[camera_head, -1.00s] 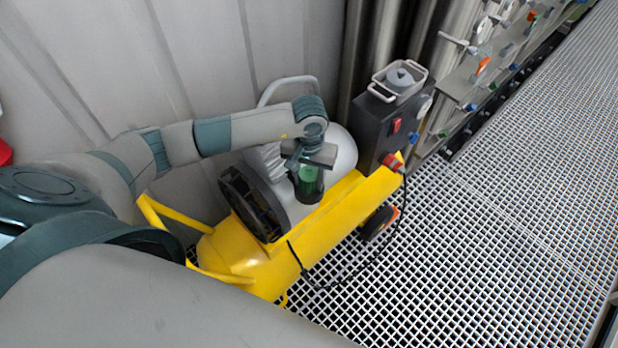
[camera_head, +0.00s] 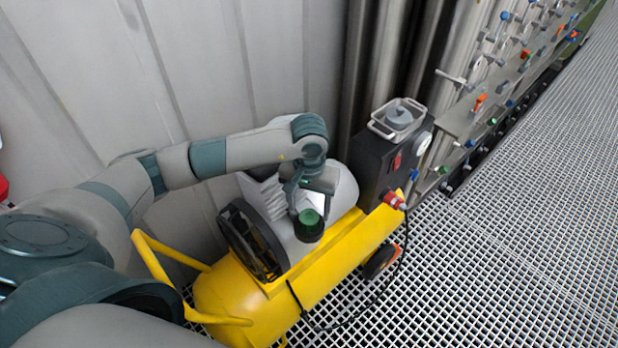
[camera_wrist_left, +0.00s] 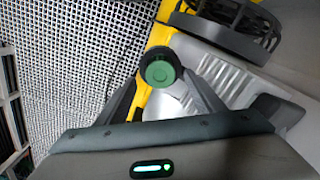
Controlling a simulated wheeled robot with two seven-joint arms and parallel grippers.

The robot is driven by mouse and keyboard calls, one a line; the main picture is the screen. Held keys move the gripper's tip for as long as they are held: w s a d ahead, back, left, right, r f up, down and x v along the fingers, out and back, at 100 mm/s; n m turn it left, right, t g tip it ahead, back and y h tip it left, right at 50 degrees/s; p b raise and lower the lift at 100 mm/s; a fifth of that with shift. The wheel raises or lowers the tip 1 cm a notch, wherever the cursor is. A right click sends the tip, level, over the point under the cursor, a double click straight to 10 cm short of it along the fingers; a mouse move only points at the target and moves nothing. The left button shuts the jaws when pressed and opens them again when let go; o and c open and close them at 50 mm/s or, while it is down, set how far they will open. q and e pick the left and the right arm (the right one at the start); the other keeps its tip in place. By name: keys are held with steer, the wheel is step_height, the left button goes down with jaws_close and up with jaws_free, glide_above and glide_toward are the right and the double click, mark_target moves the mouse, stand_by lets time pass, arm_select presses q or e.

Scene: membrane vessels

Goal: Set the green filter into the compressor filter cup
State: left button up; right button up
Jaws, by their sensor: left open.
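The green filter (camera_head: 309,217) sits inside the dark filter cup (camera_head: 310,233) on the side of the compressor (camera_head: 318,255); only its round green top shows. In the left wrist view the green filter (camera_wrist_left: 159,73) shows end-on, ringed by the black cup (camera_wrist_left: 158,55). My left gripper (camera_head: 309,196) is just above the cup. In the left wrist view its fingers (camera_wrist_left: 160,100) are spread on either side with a gap between them, open and apart from the filter. My right gripper is not in view.
A valve panel (camera_head: 500,90) stands at the right. Open grating (camera_head: 480,260) lies in front.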

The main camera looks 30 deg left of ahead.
mark_target(309, 216)
arm_select(q)
step_height(309, 216, up, 13)
steer(key=b, duration=0.3)
steer(key=shift+f+b, duration=0.15)
steer(key=shift+b, duration=0.2)
steer(key=shift+s, duration=0.1)
stand_by(0.8)
